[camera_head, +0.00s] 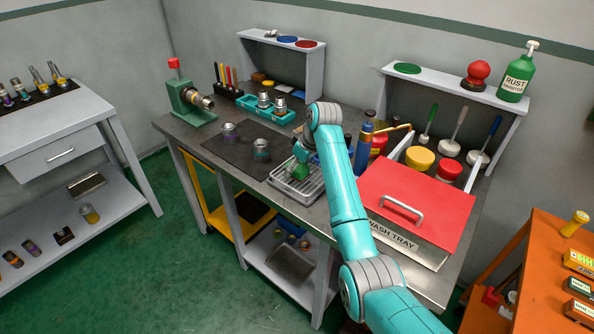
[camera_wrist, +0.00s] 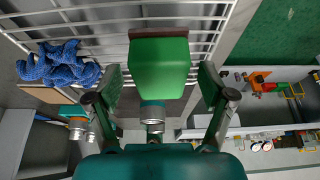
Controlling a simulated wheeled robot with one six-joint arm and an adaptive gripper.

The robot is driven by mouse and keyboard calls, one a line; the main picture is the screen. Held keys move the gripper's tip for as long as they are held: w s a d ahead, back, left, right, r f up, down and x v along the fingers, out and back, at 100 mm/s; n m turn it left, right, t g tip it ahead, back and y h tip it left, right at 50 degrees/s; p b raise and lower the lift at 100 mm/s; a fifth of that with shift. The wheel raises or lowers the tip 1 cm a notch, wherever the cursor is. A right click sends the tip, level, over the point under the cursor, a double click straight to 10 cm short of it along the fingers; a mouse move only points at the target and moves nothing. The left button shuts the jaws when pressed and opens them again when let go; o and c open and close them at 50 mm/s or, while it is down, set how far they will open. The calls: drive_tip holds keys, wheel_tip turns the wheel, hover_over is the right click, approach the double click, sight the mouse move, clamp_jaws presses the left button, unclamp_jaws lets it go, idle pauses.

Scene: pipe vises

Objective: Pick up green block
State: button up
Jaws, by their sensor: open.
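The green block (camera_head: 300,172) sits on a wire rack in a metal tray (camera_head: 281,182) on the workbench. In the wrist view the green block (camera_wrist: 160,66) has a brown strip along one edge and lies over the wire bars. My gripper (camera_head: 302,156) is over the tray, close to the block. In the wrist view my gripper (camera_wrist: 160,82) is open, with one finger on each side of the block. Gaps show between both fingers and the block, so it is not clamped. My arm hides part of the bench behind it.
A blue crumpled cloth (camera_wrist: 58,64) lies by the rack. A red-lidded wash tray (camera_head: 412,205) stands right of my arm. A dark mat (camera_head: 240,150) with two metal fittings and a green vise (camera_head: 188,104) are to the left. Bottles stand behind.

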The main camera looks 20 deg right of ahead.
drive_tip(key=c, duration=1.3)
wheel_tip(320, 180, up, 10)
drive_tip(key=shift+r, duration=0.1)
